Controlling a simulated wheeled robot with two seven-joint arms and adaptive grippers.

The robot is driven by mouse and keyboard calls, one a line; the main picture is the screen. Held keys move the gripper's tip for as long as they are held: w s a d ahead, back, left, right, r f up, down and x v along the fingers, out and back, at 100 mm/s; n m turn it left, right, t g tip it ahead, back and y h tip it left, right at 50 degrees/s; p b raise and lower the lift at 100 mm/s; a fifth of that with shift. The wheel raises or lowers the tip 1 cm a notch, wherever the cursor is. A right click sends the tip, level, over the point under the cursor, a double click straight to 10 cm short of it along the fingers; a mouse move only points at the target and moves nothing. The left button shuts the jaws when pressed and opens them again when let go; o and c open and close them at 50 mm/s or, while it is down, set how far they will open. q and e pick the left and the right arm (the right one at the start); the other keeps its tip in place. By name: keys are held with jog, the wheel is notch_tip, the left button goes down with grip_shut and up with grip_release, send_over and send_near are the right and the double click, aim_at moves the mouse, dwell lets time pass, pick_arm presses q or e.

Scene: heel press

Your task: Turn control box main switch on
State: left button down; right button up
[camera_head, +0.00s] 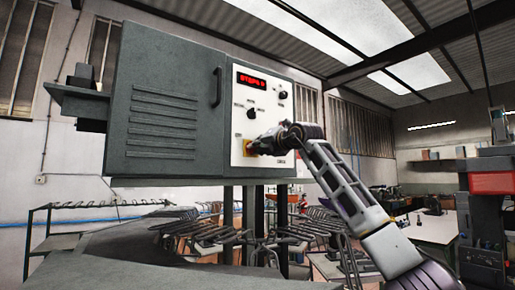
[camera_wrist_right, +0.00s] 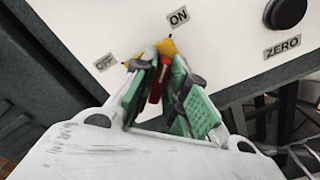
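The control box has a white front panel (camera_head: 241,98) with a red lit display (camera_head: 251,81) and black knobs. The main switch has a yellow plate (camera_wrist_right: 167,47) and a red handle (camera_wrist_right: 154,88) in the right wrist view. The OFF label (camera_wrist_right: 104,63) is to its left and the ON label (camera_wrist_right: 179,17) above right. My right gripper (camera_wrist_right: 164,62) has its green-padded fingers on both sides of the red handle, closed in on it at the tips. In the head view my right gripper (camera_head: 262,146) covers most of the switch. My left gripper is not in view.
A grey cabinet door (camera_head: 165,105) with a handle fills the left of the box. A black knob (camera_wrist_right: 286,13) above a ZERO label is right of the switch. Metal racks (camera_head: 200,235) stand below and behind. A red and grey machine (camera_head: 490,184) stands at the far right.

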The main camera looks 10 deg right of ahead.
jog(key=shift+o, duration=1.1)
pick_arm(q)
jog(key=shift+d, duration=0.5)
pick_arm(e)
jog(key=shift+o, duration=0.2)
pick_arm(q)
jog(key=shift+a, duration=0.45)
pick_arm(e)
jog(key=shift+s+f, duration=0.1)
jog(key=shift+s+d, duration=0.1)
jog(key=v, duration=1.1)
jog(key=shift+s+d, duration=0.15)
jog(key=shift+s, duration=0.1)
